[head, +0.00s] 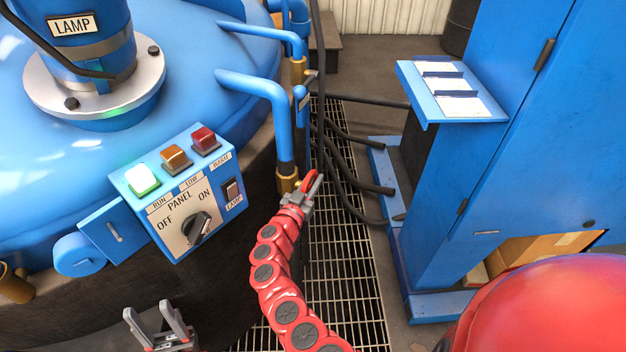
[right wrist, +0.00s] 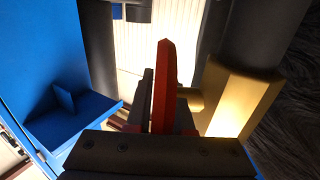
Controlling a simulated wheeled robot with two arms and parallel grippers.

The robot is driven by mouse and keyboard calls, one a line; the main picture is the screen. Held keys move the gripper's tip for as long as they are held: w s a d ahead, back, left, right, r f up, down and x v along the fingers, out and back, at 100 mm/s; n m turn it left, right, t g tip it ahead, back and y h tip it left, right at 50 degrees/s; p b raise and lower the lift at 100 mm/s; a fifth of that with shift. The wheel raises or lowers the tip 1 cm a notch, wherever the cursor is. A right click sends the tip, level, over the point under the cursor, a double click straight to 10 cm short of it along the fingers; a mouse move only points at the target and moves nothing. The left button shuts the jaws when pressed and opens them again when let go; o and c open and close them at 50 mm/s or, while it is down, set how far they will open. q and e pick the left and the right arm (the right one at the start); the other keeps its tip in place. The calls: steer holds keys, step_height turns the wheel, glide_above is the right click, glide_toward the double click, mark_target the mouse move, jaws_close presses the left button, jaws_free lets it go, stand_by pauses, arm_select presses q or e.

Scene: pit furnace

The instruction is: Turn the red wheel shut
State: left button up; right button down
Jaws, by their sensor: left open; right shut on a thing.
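The red wheel (head: 313,181) sits on a brass valve at the foot of a blue pipe (head: 280,110), beside the furnace. My right gripper (head: 301,194) reaches it and is shut on its rim. In the right wrist view the wheel (right wrist: 165,85) stands edge-on between the fingers, with the brass stem and valve body (right wrist: 238,95) to its right. How far the wheel is turned cannot be told. My left gripper (head: 150,310) is open and empty at the bottom left, below the control panel and away from the wheel.
The control panel (head: 177,195) with a lit green button is on the blue furnace (head: 190,60). A floor grate (head: 335,230) and black hoses lie behind my right arm. A blue cabinet (head: 500,180) with a small shelf (head: 440,75) stands at right.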

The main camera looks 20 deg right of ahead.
steer(key=g+y+p, duration=0.3)
steer(key=g+p, duration=0.1)
steer(key=p, duration=0.6)
steer(key=shift+f+y, duration=0.15)
steer(key=shift+y, duration=0.25)
steer(key=shift+f+g+y+p, duration=0.25)
steer(key=shift+g+y+p, duration=0.35)
steer(key=shift+p, duration=0.45)
steer(key=shift+s+a+f+g+y+p, duration=0.1)
steer(key=shift+s+f+g+y+p, duration=0.1)
steer(key=shift+g+y+p, duration=0.35)
steer(key=shift+a+f+g+y, duration=0.15)
steer(key=shift+f+g+y, duration=0.05)
steer(key=shift+g+y, duration=0.4)
steer(key=shift+s+a+f+g+y+b, duration=0.1)
steer(key=shift+f+g+y+b, duration=0.05)
steer(key=shift+g+y, duration=0.3)
steer(key=shift+s+f+g+y+b, duration=0.15)
steer(key=shift+g+y, duration=0.15)
steer(key=shift+g, duration=0.2)
steer(key=shift+s+a+g+y+b, duration=0.15)
steer(key=shift+g+y+b, duration=0.25)
steer(key=shift+g+y, duration=0.2)
steer(key=c, duration=0.8)
jaws_free()
steer(key=shift+f, duration=0.1)
